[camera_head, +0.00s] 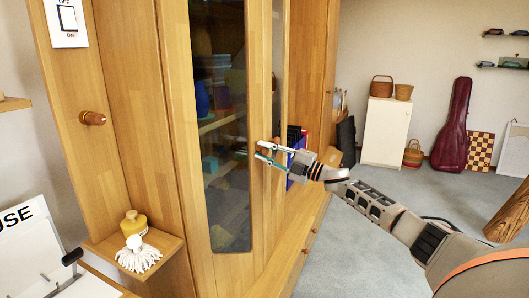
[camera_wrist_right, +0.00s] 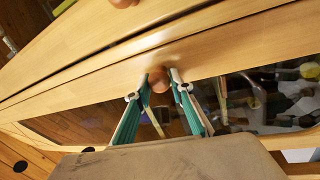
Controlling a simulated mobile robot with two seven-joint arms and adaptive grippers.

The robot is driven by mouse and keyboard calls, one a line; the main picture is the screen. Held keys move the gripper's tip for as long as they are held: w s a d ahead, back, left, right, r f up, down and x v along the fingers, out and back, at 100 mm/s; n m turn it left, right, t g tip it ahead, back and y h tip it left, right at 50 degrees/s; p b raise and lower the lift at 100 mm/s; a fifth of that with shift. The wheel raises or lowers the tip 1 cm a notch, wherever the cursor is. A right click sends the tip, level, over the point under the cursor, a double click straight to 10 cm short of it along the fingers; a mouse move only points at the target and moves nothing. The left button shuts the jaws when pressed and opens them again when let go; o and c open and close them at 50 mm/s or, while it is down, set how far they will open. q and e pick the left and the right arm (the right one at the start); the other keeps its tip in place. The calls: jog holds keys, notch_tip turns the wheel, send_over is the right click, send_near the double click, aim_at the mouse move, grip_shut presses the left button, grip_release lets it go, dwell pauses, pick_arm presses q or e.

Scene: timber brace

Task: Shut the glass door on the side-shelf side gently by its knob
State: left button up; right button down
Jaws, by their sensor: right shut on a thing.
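The glass door on the side-shelf side (camera_head: 180,130) has a wooden frame around a tall dark pane (camera_head: 221,60). Its round wooden knob (camera_wrist_right: 159,80) sits between my right gripper's fingers in the wrist view. My right gripper (camera_head: 262,153) reaches in from the right and is shut on the knob at the door's free edge. In the wrist view a dark seam runs between this door's frame and the neighbouring frame, which bears another knob (camera_wrist_right: 123,2). I cannot tell exactly how far the door stands from closed. My left gripper is not in view.
A wooden peg (camera_head: 93,118) sticks out of the left panel. A white cabinet (camera_head: 386,130), baskets and a dark red case (camera_head: 455,125) stand behind. Grey floor (camera_head: 365,220) is open at right.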

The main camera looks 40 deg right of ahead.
jog(key=c, duration=1.8)
grip_release()
jog(key=shift+w+d+r, duration=0.1)
jog(key=shift+d+r, duration=0.25)
jog(key=shift+r, duration=0.3)
jog(key=shift+o, duration=0.2)
jog(key=shift+w+a+f, duration=0.2)
jog(key=shift+w+f, duration=0.15)
jog(key=shift+w, duration=0.05)
jog(key=shift+s+f, duration=0.1)
jog(key=shift+s, duration=0.05)
jog(key=shift+s+f, duration=0.1)
jog(key=shift+s, duration=0.1)
jog(key=v, duration=1.1)
jog(key=shift+s+d, duration=0.15)
jog(key=shift+f, duration=0.1)
